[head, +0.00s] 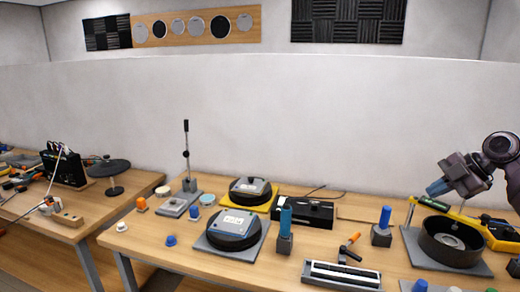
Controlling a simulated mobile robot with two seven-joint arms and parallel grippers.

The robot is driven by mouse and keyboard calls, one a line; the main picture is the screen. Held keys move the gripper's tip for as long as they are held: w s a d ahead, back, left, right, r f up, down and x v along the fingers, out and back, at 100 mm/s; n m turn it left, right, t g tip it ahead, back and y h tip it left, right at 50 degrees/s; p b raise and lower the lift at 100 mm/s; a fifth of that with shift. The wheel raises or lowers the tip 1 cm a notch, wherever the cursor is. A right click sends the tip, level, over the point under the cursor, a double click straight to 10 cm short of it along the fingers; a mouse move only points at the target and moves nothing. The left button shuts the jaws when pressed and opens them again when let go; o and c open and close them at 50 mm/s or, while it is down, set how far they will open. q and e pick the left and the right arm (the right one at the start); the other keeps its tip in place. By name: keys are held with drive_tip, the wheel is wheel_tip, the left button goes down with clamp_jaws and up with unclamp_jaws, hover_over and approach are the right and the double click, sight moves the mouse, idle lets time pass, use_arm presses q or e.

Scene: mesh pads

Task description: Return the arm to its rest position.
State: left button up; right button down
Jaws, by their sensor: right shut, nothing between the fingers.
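My right arm comes in from the right edge. Its gripper (438,188), with blue fingertips, is shut and empty. It points down and left, and in the picture it shows above and left of the black round bowl (452,243) on its grey plate. It appears to be in the air, apart from the things on the table (140,233). My left gripper is not in view.
Near the right arm are a blue-topped post (384,218), a yellow tool (455,214) and an orange-handled tool (350,248). Two dark round pads (234,229) (250,191) sit left of middle. A side table (75,226) stands left, beyond a gap.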

drive_tip(key=w+a+f+m+t+h, duration=0.35)
drive_tip(key=w+m+t, duration=0.35)
drive_tip(key=m, duration=0.3)
drive_tip(key=s+a+f+m+t+b, duration=0.1)
drive_tip(key=s+a+f+m, duration=0.15)
drive_tip(key=f, duration=0.45)
drive_tip(key=s+a+f+m+t+b, duration=0.2)
drive_tip(key=s+a+f, duration=0.15)
drive_tip(key=f, duration=0.35)
use_arm(q)
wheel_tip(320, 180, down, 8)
drive_tip(key=b, duration=0.5)
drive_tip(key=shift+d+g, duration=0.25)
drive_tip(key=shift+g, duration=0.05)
use_arm(e)
drive_tip(key=s+a+f+m+g+h, duration=0.1)
drive_tip(key=s+a+f+m, duration=0.2)
drive_tip(key=s+f, duration=1.1)
drive_tip(key=s+a+f+m+g+h, duration=0.2)
drive_tip(key=s+a+f+m, duration=0.1)
drive_tip(key=s+f, duration=1.1)
drive_tip(key=s+a, duration=0.1)
drive_tip(key=s, duration=0.3)
drive_tip(key=shift+f, duration=0.35)
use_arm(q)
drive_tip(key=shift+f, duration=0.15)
use_arm(e)
drive_tip(key=shift+a+h, duration=0.1)
drive_tip(key=shift+h, duration=0.15)
